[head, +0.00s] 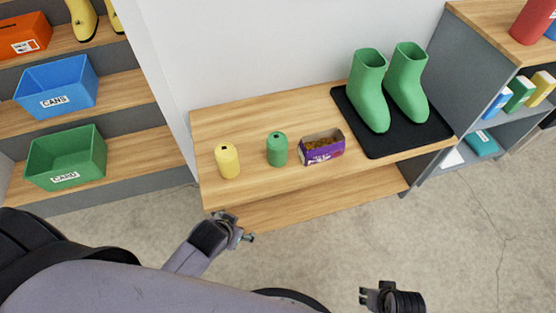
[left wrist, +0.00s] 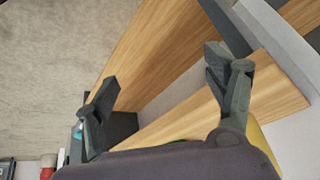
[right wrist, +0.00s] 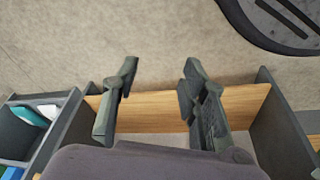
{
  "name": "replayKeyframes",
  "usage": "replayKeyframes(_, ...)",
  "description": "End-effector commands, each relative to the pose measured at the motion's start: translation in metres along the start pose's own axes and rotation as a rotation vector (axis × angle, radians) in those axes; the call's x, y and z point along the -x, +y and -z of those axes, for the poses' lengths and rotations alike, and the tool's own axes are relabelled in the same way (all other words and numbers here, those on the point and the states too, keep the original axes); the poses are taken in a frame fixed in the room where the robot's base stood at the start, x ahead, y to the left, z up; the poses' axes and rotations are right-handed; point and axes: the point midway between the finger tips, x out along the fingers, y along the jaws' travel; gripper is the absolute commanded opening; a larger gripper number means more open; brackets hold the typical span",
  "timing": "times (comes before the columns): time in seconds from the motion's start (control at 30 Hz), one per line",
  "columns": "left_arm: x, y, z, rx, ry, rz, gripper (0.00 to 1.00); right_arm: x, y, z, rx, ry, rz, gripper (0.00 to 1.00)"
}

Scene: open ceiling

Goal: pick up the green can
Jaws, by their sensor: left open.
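The green can (head: 277,150) stands upright on the wooden bench top, between the yellow can (head: 228,161) on its left and a purple box (head: 321,147) on its right. My left gripper (head: 242,228) is at the bench's front edge, in front of and below the cans, apart from them. My right gripper (head: 368,297) is over the floor in front of the bench, far from the can. Its fingers (right wrist: 160,72) are apart and empty in the right wrist view.
Green boots (head: 369,92) stand on a black mat (head: 385,150) at the bench's right. A lower shelf (head: 310,204) lies under the bench top (head: 262,189). A blue bin (head: 57,86) and green bin (head: 67,157) sit on left shelves. The bench front is clear.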

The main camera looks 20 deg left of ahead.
Motion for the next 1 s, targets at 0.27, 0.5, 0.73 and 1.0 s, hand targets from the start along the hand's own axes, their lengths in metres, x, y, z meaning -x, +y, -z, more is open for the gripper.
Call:
replayKeyframes(0.27, 0.077, -0.009, 0.127, 0.050, 0.504, 0.014, 0.77, -0.005, 0.001, 0.005, -0.003, 0.020, -0.004, 0.40)
replayKeyframes(0.5, 0.126, 0.006, 0.173, 0.077, 0.720, -0.065, 0.77, -0.001, 0.002, 0.007, -0.004, 0.027, -0.005, 0.40)
replayKeyframes(0.73, 0.094, 0.007, 0.203, 0.079, 0.725, -0.066, 0.77, 0.023, 0.003, 0.013, -0.006, 0.042, -0.007, 0.40)
replayKeyframes(1.0, 0.052, 0.009, 0.237, 0.079, 0.722, -0.066, 0.77, 0.062, 0.004, 0.015, -0.008, 0.061, -0.010, 0.40)
